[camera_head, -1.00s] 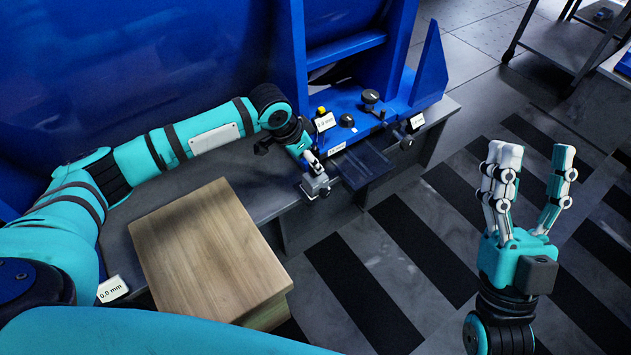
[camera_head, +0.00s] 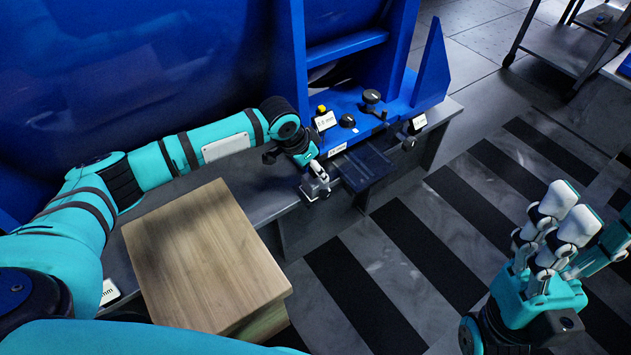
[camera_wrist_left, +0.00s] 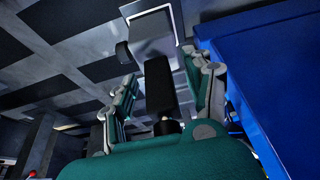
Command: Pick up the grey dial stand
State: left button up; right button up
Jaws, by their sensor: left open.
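The grey dial stand (camera_head: 316,188) sits at the front edge of the grey bench, in front of the blue machine. My left gripper (camera_head: 309,167) reaches down over it from behind and left. In the left wrist view the stand's grey top (camera_wrist_left: 153,37) shows with a dark knob at its side. There the left gripper's fingers (camera_wrist_left: 161,92) are apart, on either side of a black upright part of the stand. Contact with the fingers cannot be told. My right gripper (camera_head: 585,225) is raised over the floor at the right, fingers apart and empty.
A dark plate (camera_head: 363,167) juts from the bench just right of the stand. A blue fixture (camera_head: 362,122) with knobs and labels stands behind it. A wooden block (camera_head: 200,255) is at the front left. Striped floor (camera_head: 400,265) lies open to the right.

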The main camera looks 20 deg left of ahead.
pick_arm(q)
grip_shut()
jog(key=shift+w+r, duration=0.1)
jog(key=shift+r, duration=0.05)
dwell(0.4)
jog(key=shift+r, duration=0.15)
